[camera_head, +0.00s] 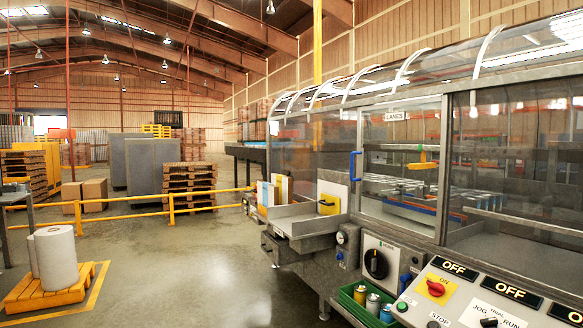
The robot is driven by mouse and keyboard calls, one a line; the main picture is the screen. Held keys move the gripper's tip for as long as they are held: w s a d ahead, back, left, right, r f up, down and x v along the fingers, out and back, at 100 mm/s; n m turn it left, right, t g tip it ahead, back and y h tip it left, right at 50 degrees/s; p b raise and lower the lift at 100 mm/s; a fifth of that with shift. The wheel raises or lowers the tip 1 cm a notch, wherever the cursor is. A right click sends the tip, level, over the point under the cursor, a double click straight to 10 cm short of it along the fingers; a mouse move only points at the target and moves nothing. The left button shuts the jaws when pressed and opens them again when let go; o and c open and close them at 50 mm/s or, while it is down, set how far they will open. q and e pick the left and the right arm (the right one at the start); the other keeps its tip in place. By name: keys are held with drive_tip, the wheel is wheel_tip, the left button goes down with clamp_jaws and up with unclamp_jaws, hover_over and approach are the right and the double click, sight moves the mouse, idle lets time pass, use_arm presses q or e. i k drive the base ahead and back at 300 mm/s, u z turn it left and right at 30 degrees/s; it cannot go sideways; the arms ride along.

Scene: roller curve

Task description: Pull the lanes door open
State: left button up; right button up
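The lanes door (400,150) is a clear framed panel on the side of the machine, right of the picture's middle, with a small "LANES" label (397,116) at its top. It looks closed in its frame. A blue upright handle (355,166) sits at its left edge. Through the panel I see rows of lanes (430,192) with small items, and a yellow part (422,165) on a bar. Neither of my grippers shows in the head view.
Below the door are a dark round knob (376,264), a green bin with cans (368,304) and a sloped control panel (470,290). A metal tray (300,222) juts out left of the door. The floor (200,270) to the left is clear up to a paper roll (57,257) on a yellow pallet.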

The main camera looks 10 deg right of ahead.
sight(399, 115)
drive_tip(key=u, duration=0.15)
drive_tip(key=i, duration=2.25)
drive_tip(key=z, duration=0.4)
